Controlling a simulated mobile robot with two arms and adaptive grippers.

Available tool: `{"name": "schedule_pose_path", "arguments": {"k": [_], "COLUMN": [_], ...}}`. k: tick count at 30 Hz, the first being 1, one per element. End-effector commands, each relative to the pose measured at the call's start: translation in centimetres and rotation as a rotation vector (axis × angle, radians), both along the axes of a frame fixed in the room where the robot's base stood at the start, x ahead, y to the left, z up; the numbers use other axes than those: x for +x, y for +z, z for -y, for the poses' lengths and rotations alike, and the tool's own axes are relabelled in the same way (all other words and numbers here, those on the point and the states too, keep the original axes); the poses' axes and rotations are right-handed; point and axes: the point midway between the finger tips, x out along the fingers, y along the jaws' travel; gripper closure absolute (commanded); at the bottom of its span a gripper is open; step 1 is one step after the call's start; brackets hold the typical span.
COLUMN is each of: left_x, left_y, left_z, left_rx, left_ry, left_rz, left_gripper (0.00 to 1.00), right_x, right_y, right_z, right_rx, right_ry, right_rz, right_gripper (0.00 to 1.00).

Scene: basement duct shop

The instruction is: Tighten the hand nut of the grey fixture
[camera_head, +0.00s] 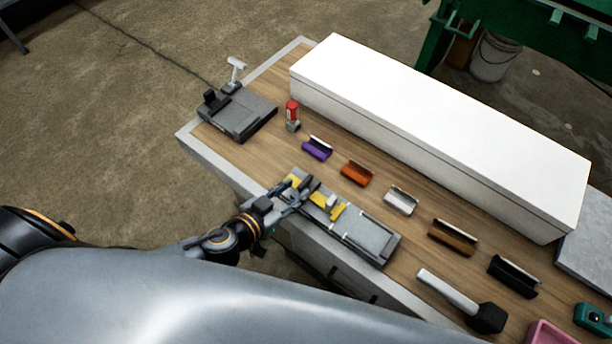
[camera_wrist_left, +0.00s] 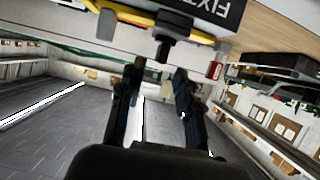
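The grey fixture (camera_head: 368,236), with yellow parts on it, lies along the near edge of the workbench. In the left wrist view, a black block with white "FIXT" lettering (camera_wrist_left: 210,14) and a yellow edge show at the top. A dark knob on a stem, likely the hand nut (camera_wrist_left: 174,28), hangs below the yellow edge. My left gripper (camera_head: 297,190) is at the fixture's left end. In the wrist view its two fingers (camera_wrist_left: 158,80) stand apart with nothing between them; the knob is just beyond their tips. My right gripper is not in view.
A long white box (camera_head: 440,125) fills the back of the bench. Coloured half-round pieces, such as a purple one (camera_head: 317,148) and an orange one (camera_head: 357,173), lie in a row between. A grey device (camera_head: 240,115) and a red-topped item (camera_head: 292,112) stand left. A mallet (camera_head: 452,294) lies right.

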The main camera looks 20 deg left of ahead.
Motion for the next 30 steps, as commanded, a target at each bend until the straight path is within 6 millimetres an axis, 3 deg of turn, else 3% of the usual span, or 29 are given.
{"name": "schedule_pose_path", "arguments": {"k": [3,9,23,28,30], "left_x": [2.0,4.3,5.2,5.2,5.2], "left_y": [-0.5,-1.7,-2.3,-2.3,-2.3], "left_z": [0.7,1.5,1.9,1.9,1.9], "left_rx": [0.001,0.001,0.001,0.001,0.001], "left_ry": [0.001,0.001,0.000,0.000,0.000], "left_rz": [0.002,0.001,0.000,0.000,0.000], "left_gripper": [0.66,0.66,0.66,1.00,1.00], "right_x": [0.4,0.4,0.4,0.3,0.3], "right_y": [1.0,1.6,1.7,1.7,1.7], "right_z": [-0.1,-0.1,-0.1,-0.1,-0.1], "right_rx": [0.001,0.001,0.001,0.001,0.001], "right_ry": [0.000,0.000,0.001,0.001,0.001], "right_rz": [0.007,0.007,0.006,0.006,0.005], "right_gripper": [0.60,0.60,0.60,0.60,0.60]}}
